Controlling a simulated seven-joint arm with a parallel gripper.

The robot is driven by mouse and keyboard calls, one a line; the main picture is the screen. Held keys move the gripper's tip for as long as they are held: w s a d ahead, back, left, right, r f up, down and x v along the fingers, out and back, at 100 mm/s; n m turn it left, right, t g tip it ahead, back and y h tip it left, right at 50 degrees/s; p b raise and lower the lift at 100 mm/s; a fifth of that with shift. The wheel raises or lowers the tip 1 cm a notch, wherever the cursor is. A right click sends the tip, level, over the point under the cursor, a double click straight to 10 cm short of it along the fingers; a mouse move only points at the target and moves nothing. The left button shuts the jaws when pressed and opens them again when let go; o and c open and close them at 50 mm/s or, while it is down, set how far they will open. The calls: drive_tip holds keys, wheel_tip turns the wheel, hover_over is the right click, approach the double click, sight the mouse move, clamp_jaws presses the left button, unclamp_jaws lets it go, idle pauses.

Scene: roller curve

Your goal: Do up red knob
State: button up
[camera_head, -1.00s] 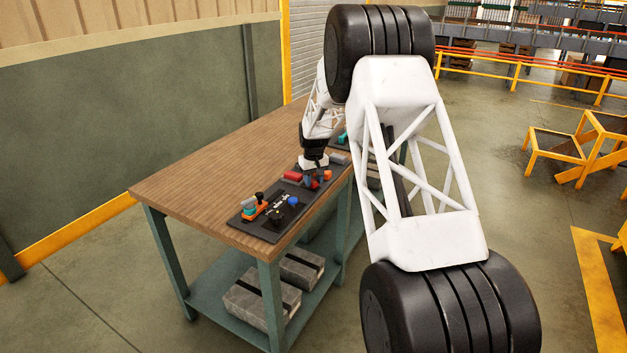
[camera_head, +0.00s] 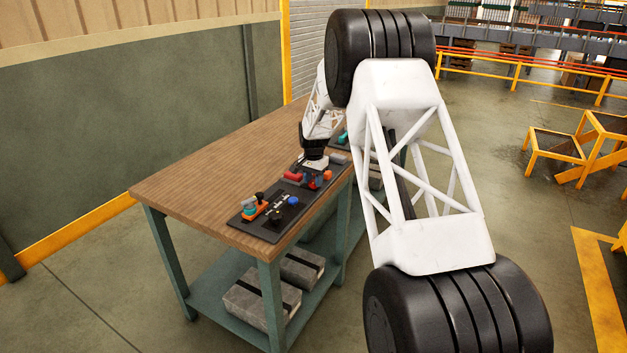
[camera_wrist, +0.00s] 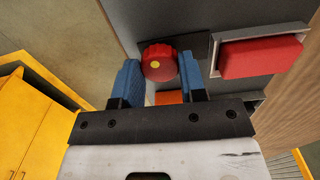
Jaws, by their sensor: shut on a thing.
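The red knob (camera_wrist: 158,63) is a round, ridged cap with a small yellow dot on its face. In the wrist view it sits between the two blue fingers of my gripper (camera_wrist: 159,74), which is shut on it, one finger on each side. The head view shows my gripper (camera_head: 314,178) low over the dark panel on the bench, where the fingers are small and the knob is hard to make out. The base of the knob is hidden.
A red block in a grey frame (camera_wrist: 262,57) lies right of the knob in the wrist view. An orange part (camera_wrist: 168,97) shows between the fingers. The panel (camera_head: 262,229) also carries a blue knob (camera_head: 293,201). The wooden bench top (camera_head: 205,175) is clear on the left.

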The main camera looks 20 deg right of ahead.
sight(313, 182)
drive_tip(key=shift+w+r+m, duration=0.1)
drive_tip(key=shift+r+m, duration=0.05)
drive_tip(key=shift+m, duration=0.7)
drive_tip(key=shift+r+m, duration=0.15)
drive_tip(key=shift+m, duration=0.7)
drive_tip(key=o, duration=0.7)
drive_tip(key=shift+o, duration=1.1)
drive_tip(key=shift+f, duration=0.2)
drive_tip(key=shift+r, duration=3.95)
